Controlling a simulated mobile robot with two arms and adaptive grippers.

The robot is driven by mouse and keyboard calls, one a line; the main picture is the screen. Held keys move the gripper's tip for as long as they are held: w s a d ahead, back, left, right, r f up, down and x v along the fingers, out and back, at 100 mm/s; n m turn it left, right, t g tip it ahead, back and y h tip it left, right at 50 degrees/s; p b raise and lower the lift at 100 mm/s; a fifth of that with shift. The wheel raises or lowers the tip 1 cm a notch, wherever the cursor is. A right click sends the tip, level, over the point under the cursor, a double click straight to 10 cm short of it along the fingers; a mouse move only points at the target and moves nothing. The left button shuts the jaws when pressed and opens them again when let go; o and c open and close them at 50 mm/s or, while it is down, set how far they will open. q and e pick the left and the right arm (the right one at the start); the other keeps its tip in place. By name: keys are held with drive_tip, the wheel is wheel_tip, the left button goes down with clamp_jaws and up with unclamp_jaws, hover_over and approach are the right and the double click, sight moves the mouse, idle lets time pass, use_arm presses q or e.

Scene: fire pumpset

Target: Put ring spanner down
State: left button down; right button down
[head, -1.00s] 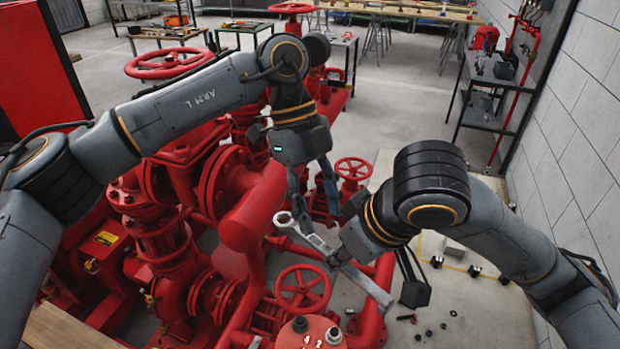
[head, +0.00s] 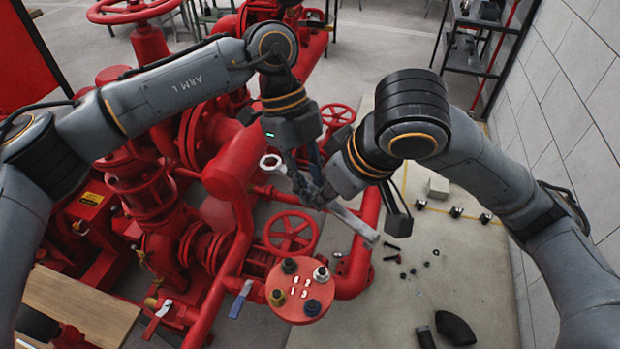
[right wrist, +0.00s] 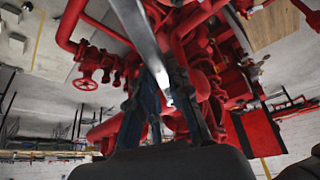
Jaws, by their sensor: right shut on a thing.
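The ring spanner (head: 355,223) is a long grey metal bar with a ring at its upper left end, held in the air above the red pipework. My right gripper (head: 318,194) is shut on it near the middle; in the right wrist view the spanner (right wrist: 140,30) runs out from between the fingers (right wrist: 168,88). My left gripper (head: 306,178) points down right beside the spanner and my right gripper. The overlap hides whether its fingers touch the spanner or are closed.
A red round flange (head: 300,290) with several fittings on top stands below the spanner. A red handwheel (head: 290,231) is just behind it. A wooden board (head: 80,305) lies at lower left. Small parts and a black elbow (head: 455,328) lie on the floor at right.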

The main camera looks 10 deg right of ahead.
use_arm(q)
drive_tip(key=shift+w+d+r, duration=0.1)
drive_tip(key=shift+d, duration=0.05)
use_arm(e)
drive_tip(key=c, duration=1.2)
unclamp_jaws()
drive_tip(key=shift+s+a, duration=0.2)
drive_tip(key=shift+a, duration=0.1)
drive_tip(key=shift+o, duration=0.2)
drive_tip(key=shift+d+r, duration=0.1)
